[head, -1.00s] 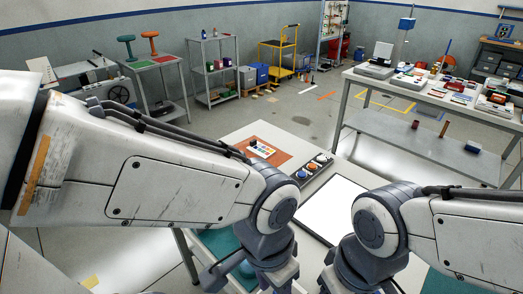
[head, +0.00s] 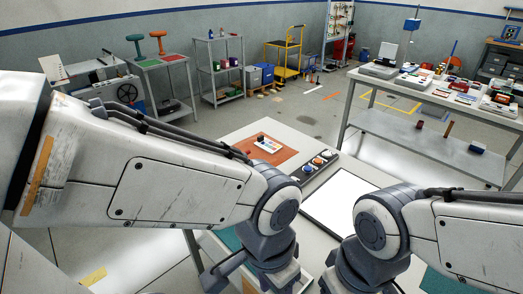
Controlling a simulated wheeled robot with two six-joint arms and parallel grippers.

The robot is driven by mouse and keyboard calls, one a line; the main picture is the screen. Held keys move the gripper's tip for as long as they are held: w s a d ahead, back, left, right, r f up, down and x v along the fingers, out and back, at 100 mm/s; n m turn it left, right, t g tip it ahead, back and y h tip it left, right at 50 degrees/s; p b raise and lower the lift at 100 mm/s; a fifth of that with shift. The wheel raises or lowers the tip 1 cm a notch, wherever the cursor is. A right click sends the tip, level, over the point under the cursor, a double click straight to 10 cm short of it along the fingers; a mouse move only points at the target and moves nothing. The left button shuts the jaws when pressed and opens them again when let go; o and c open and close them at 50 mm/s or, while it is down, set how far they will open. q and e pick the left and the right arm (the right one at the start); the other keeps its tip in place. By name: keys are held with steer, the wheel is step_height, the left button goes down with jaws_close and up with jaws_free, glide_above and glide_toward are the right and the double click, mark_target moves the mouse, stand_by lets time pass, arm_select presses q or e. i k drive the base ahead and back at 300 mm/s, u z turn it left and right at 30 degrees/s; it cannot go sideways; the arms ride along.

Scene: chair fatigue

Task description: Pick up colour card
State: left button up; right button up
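A small white card with coloured patches (head: 268,145), which looks like the colour card, lies on a brown mat (head: 284,158) at the far left part of the table (head: 262,125) in front of me. A small dark object with red stands at the card's upper edge. My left arm comes in from the left and my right arm from the right. Both bend down at the near side of the table, apart from the card.
A dark strip with blue, orange and white round knobs (head: 309,169) lies right of the mat. A bright white panel (head: 340,200) with a dark frame lies nearer me. A long table (head: 415,100) with many items stands behind at right. Open floor lies between the tables.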

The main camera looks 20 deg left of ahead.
mark_target(266, 145)
steer(key=k, duration=1.15)
steer(key=u, duration=0.7)
steer(key=i, duration=0.6)
steer(key=u, duration=0.8)
steer(key=i, duration=1.35)
steer(key=z, duration=0.55)
